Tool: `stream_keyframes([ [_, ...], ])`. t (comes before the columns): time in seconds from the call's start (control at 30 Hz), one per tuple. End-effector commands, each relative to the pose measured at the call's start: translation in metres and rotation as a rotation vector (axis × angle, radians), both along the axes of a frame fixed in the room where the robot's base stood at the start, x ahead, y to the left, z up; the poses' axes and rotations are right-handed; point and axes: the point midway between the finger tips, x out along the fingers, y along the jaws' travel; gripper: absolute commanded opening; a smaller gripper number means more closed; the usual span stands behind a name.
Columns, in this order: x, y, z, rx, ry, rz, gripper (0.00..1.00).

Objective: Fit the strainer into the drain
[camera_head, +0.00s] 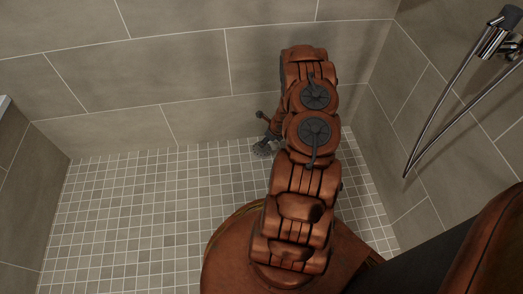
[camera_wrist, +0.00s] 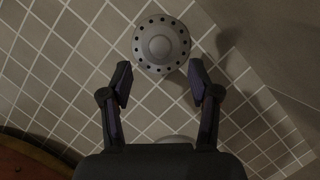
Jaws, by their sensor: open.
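The strainer (camera_wrist: 161,44) is a round grey disc with a ring of dark holes and a raised middle. It shows whole in the wrist view, over the tiled floor at the top centre. My gripper (camera_wrist: 160,80) is open, its two dark fingers apart and nothing between the tips. The strainer lies just past the fingertips, midway between them in the picture. In the head view my arm hides most of the area around my gripper.
The shower floor (camera_head: 130,215) has small square tiles and is clear on the left. Tiled walls (camera_head: 140,70) close it at the back and sides. A hand shower with a hose (camera_head: 440,115) hangs on the right wall.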

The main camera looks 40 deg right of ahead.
Motion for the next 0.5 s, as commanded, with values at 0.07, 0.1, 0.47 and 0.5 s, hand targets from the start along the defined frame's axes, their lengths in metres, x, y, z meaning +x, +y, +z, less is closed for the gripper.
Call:
stream_keyframes([
  [0.07,0.004,0.001,-0.008,0.0,0.0,0.003,0.61],
  [0.1,0.006,0.002,-0.011,-0.001,0.0,0.003,0.61],
  [0.47,0.02,0.003,-0.049,0.0,0.002,-0.001,0.61],
  [0.5,0.022,0.003,-0.053,0.001,0.001,-0.002,0.61],
])
